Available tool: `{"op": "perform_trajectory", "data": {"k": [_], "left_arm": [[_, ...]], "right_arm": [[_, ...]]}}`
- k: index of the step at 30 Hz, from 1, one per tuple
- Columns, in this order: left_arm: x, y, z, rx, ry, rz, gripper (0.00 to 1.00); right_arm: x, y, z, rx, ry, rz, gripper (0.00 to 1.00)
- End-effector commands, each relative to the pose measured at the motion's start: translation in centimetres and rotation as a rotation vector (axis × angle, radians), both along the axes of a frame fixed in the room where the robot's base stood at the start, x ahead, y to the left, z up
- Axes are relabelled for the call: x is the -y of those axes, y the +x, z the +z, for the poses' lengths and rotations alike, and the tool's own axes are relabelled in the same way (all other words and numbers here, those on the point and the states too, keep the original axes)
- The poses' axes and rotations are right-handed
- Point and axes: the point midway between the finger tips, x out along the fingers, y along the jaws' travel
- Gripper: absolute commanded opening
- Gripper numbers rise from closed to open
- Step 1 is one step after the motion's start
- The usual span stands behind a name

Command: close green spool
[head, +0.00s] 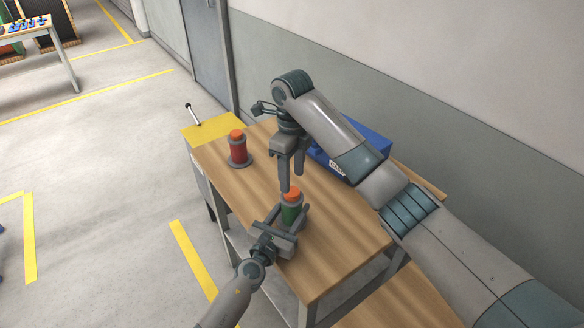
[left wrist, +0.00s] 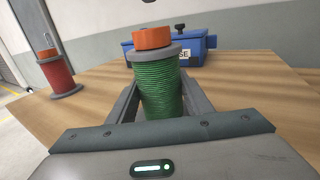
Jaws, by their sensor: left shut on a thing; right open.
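The green spool (head: 290,214) stands upright on the wooden table, with an orange piece (head: 292,191) on its top. In the left wrist view the green spool (left wrist: 161,85) has a grey flange under the orange piece (left wrist: 153,38). My left gripper (head: 288,217) is shut on the green spool, with a finger on each side of it. The spool's lower end is hidden by the gripper. My right gripper (head: 291,180) is open and empty, pointing down just above and behind the green spool.
A red spool (head: 238,151) with an orange top stands at the table's far left. A blue box (head: 368,141) with a partly readable label lies at the back right, partly behind my right arm. The wooden table (head: 335,255) is clear at the front right.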

Motion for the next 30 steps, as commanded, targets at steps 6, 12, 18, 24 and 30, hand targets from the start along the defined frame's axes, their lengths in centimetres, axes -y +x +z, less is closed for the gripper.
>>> {"op": "perform_trajectory", "data": {"k": [6,12,18,24,30], "left_arm": [[0.0,0.0,0.0,0.001,0.000,0.001,0.00],[0.0,0.0,0.1,0.001,0.000,0.001,0.00],[0.0,0.0,0.1,0.001,0.000,0.001,0.00],[0.0,0.0,0.1,0.001,0.000,0.001,0.00],[0.0,0.0,0.1,0.001,0.000,0.001,0.00]], "right_arm": [[-0.2,0.2,0.4,0.008,-0.002,0.236,0.48],[-0.5,0.3,0.8,0.018,-0.004,0.556,0.48],[-0.8,0.4,1.2,0.022,-0.009,0.893,0.48],[-0.9,0.4,1.5,0.026,-0.016,1.228,0.48],[-1.1,0.5,1.8,0.029,-0.023,1.561,0.48]]}}
